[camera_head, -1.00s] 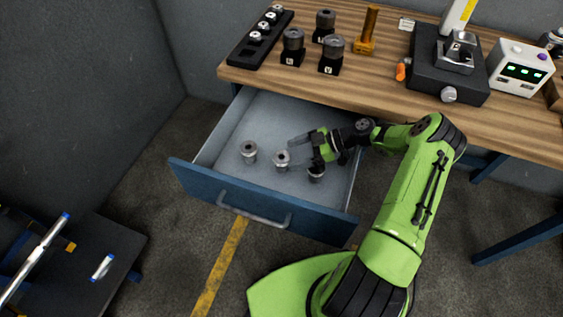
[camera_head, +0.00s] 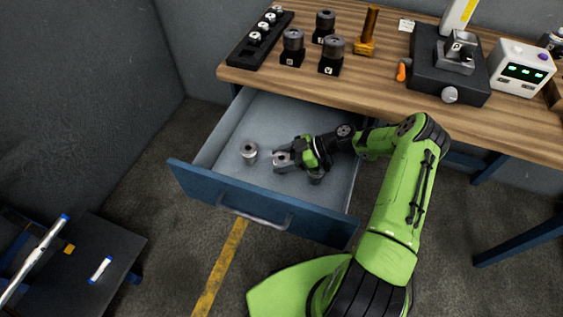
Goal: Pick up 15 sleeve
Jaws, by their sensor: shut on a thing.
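My gripper (camera_head: 283,159) is low inside the open drawer (camera_head: 208,143). It is shut on the middle sleeve (camera_head: 281,154), a small grey metal ring that its fingers largely hide. Another grey sleeve (camera_head: 249,150) stands upright to the left, apart from my gripper. A third sleeve (camera_head: 316,178) stands to the right, partly hidden under my gripper's body. No numbers can be read on the sleeves.
The drawer's blue front (camera_head: 255,200) and side walls surround my gripper. The wooden table (camera_head: 300,85) overhangs behind, with a black rack (camera_head: 262,37), several dark cylinders on black blocks and a dark fixture (camera_head: 440,70).

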